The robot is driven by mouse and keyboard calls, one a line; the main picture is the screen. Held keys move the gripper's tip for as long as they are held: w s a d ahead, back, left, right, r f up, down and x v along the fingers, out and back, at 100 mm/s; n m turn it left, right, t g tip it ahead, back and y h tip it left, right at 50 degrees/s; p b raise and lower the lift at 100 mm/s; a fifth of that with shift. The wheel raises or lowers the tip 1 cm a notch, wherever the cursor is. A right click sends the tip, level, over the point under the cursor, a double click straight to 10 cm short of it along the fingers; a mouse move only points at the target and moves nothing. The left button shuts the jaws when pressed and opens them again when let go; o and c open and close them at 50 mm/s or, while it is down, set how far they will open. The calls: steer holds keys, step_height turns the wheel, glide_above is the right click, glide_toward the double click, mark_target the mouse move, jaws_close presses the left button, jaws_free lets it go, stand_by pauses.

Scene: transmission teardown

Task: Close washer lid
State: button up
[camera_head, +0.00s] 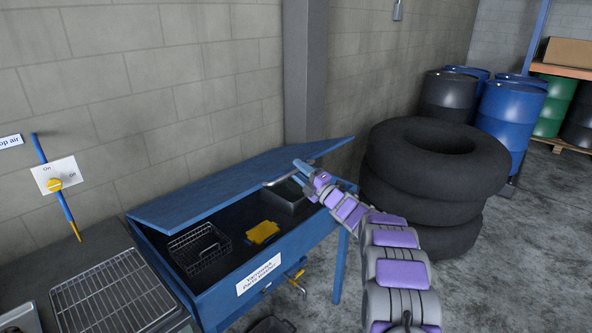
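The blue parts washer (250,276) stands against the wall, with a white label on its front. Its blue lid (222,189) is partly open, slanting over the rear of the tub, with a gap between its front edge and the tub rim. A grey bar handle (283,178) shows at the lid's front edge. My gripper (301,170) is at the right part of this edge, close to the handle. I cannot tell whether it touches the lid or how far its fingers are apart. The lid's underside is hidden.
Inside the tub are a black wire basket (199,248), a yellow object (262,233) and a grey box (287,196). Stacked tires (425,185) stand close on the right. A wire rack (112,293) lies on a bench at left. Floor at lower right is clear.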

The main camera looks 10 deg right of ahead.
steer(key=s+d+f, duration=0.5)
steer(key=s+f, duration=0.2)
steer(key=f, duration=0.1)
steer(key=shift+s+f, duration=0.15)
steer(key=shift+f, duration=0.25)
stand_by(1.0)
stand_by(0.5)
steer(key=s+d+r+m+g+h, duration=0.35)
steer(key=r+m+h, duration=0.35)
steer(key=m+h, duration=0.5)
steer(key=s+a+f+m+g, duration=0.1)
steer(key=s+a+m+g, duration=0.3)
steer(key=s, duration=1.4)
steer(key=s+a+f+m+g, duration=0.2)
steer(key=s+a+m+g, duration=0.2)
steer(key=s, duration=1.5)
steer(key=s+a+f+m+g, duration=0.1)
steer(key=s+a+m+g, duration=0.3)
steer(key=s, duration=1.5)
steer(key=a+g, duration=0.4)
steer(key=shift+s+f+m, duration=0.15)
steer(key=shift+m, duration=0.25)
